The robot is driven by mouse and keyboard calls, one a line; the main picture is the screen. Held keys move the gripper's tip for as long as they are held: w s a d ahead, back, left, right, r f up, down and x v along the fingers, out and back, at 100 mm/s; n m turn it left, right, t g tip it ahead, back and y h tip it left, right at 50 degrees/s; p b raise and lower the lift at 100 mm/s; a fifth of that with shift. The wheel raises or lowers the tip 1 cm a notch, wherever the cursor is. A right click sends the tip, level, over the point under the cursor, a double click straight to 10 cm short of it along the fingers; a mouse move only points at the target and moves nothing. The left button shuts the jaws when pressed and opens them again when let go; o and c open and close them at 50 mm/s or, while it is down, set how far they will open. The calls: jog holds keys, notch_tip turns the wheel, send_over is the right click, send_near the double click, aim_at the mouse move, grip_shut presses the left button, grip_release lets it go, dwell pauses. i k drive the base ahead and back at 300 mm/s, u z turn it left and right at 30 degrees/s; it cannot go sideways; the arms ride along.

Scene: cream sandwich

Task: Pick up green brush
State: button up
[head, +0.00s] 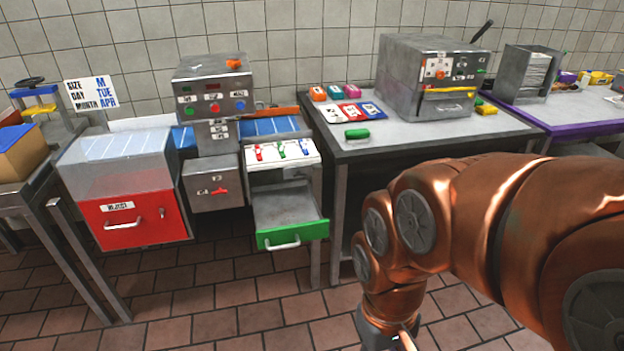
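A small green object (357,133), probably the green brush, lies near the front left edge of the grey metal table (420,139). It lies in front of the white, red and blue cards. Its fine shape is too small to make out. My gripper (400,343) is low at the bottom edge of the head view, over the tiled floor and in front of the table. It is well below and apart from the green object. Its fingertips are cut off by the frame, so its opening does not show.
A drawer (291,236) with a green front stands open left of the table. A red reject bin (135,219) is further left. A metal machine (430,78) stands at the table's back. Several coloured blocks (335,92) lie behind the cards (350,113). Floor in front is clear.

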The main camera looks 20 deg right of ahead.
aim_at(354, 136)
jog(key=z, duration=1.75)
jog(key=i, duration=2.85)
jog(key=u, duration=4.1)
